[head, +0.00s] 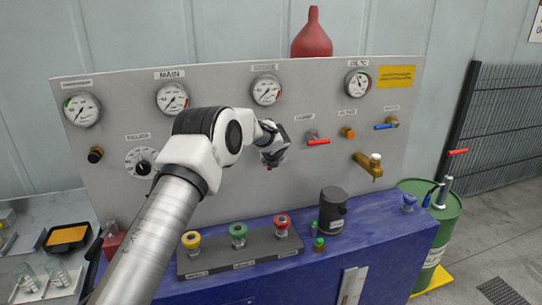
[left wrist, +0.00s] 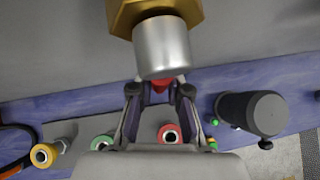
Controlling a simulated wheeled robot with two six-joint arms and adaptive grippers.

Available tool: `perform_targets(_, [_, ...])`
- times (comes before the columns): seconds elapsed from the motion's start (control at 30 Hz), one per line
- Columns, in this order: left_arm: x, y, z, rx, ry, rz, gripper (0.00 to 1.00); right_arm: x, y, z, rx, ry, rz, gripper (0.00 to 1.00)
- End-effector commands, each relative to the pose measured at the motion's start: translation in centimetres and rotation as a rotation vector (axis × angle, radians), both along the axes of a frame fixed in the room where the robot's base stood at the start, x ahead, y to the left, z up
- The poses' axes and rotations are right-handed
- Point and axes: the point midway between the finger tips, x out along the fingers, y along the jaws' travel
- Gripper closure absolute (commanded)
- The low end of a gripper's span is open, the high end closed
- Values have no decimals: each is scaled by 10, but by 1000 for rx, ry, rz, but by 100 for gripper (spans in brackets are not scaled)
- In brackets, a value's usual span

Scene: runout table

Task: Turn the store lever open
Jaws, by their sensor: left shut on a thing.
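My left gripper (head: 270,158) reaches the grey panel from the left, below the third gauge. In the left wrist view my left gripper (left wrist: 160,92) is shut on a red lever handle (left wrist: 159,84). That handle shows just beyond a silver cylinder and a brass hex fitting (left wrist: 160,45). My gripper hides most of this valve and any label of it in the head view, so I cannot read whether it is the store lever. Another red lever (head: 318,142) and a blue lever (head: 385,127) lie roughly sideways to its right. My right gripper is not in view.
Below the panel, a blue bench (head: 385,225) carries a block (head: 240,250) with yellow, green and red couplings. A dark cylinder (head: 332,210) stands right of it. A brass tap (head: 370,167) juts from the panel. A green drum (head: 432,235) stands at the right.

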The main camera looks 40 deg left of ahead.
Motion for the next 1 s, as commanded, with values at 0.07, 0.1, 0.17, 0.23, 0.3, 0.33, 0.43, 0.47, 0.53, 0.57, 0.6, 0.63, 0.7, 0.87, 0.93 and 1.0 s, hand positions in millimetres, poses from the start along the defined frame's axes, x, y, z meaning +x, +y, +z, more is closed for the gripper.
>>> perform_targets(0.07, [-2,0,-5,2,12,1,100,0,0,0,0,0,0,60])
perform_targets(0.1, [-2,0,-5,2,13,0,100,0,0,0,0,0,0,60])
perform_targets(0.17, [-2,0,-6,2,13,0,100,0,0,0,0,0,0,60])
perform_targets(0.23, [-2,0,-6,2,13,0,100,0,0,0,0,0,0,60])
perform_targets(0.3, [-2,0,-6,2,13,0,100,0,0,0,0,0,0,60])
perform_targets(0.33, [-2,0,-6,2,13,0,100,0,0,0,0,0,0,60])
perform_targets(0.43, [-2,0,-6,1,13,1,58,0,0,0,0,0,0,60])
perform_targets(0.47, [-2,0,-5,2,12,1,58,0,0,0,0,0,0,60])
perform_targets(0.53, [-2,0,-4,1,10,1,58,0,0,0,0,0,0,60])
perform_targets(0.57, [-2,0,-4,1,9,0,58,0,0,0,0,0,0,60])
perform_targets(0.6, [-2,0,-4,1,9,0,58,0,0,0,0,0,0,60])
perform_targets(0.63, [-1,0,-3,2,8,1,58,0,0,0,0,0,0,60])
perform_targets(0.7, [-1,0,-2,1,7,0,58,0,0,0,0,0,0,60])
perform_targets(0.87, [-9,-7,10,1,6,-1,58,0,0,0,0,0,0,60])
perform_targets(0.93, [-17,-14,21,2,6,-3,58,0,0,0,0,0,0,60])
perform_targets(1.0, [-26,-23,33,1,6,-2,58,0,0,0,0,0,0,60])
